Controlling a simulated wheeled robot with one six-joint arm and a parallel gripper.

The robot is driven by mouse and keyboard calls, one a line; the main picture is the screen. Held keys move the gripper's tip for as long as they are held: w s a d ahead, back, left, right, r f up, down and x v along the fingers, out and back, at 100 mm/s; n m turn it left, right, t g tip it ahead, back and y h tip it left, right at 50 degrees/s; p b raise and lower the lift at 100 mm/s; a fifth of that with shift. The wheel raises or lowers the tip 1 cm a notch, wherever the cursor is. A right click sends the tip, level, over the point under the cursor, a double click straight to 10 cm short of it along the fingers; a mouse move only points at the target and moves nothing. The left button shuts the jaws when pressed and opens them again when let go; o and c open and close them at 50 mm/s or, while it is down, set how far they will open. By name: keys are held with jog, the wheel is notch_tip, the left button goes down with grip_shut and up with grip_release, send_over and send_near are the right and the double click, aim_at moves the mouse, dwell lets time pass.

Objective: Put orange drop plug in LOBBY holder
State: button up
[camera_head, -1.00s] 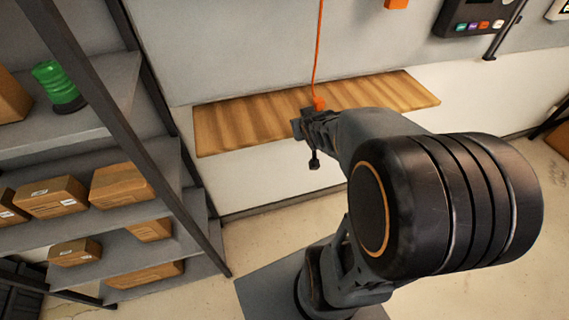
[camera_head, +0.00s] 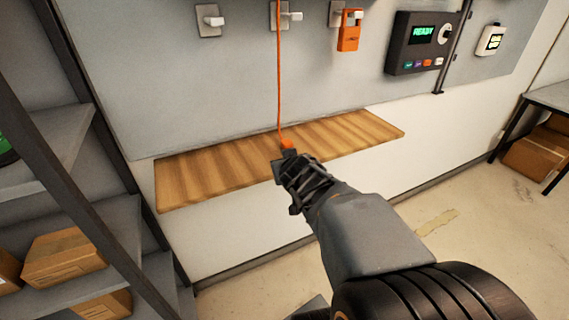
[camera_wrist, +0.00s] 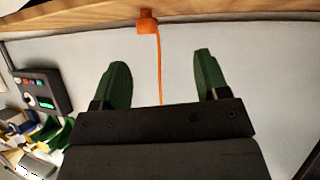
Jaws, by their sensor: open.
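The orange drop plug (camera_head: 287,144) is at the lower end of an orange cord, by the wooden shelf (camera_head: 222,164). In the wrist view the plug (camera_wrist: 148,22) is beyond my fingertips, at the shelf's edge, and its cord (camera_wrist: 159,70) runs down the picture between the fingers. My gripper (camera_head: 283,162) is just below the plug in the head view; in the wrist view its green fingers (camera_wrist: 162,72) are apart with nothing gripped. White wall holders (camera_head: 211,20) show at the top; no LOBBY label is readable.
An orange handset (camera_head: 349,30) hangs on the wall. Right of it is a dark panel (camera_head: 416,42) reading READY, then a small white box (camera_head: 491,40). A rack with cardboard boxes (camera_head: 65,256) stands at left, a table (camera_head: 549,97) at far right.

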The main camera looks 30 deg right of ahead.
aim_at(289, 144)
jog(key=d+f+n+t+y+b, duration=0.2)
jog(key=d+f+t+y+b, duration=0.15)
jog(key=d+t+b, duration=0.35)
jog(key=shift+h, duration=0.55)
jog(key=w, duration=0.4)
jog(key=w+d, duration=0.1)
jog(key=w, duration=0.3)
jog(key=w+d, duration=0.1)
jog(key=w, duration=0.4)
jog(key=shift+f+p, duration=0.25)
jog(key=shift+p, duration=0.1)
jog(key=shift+c, duration=0.5)
jog(key=c, duration=1)
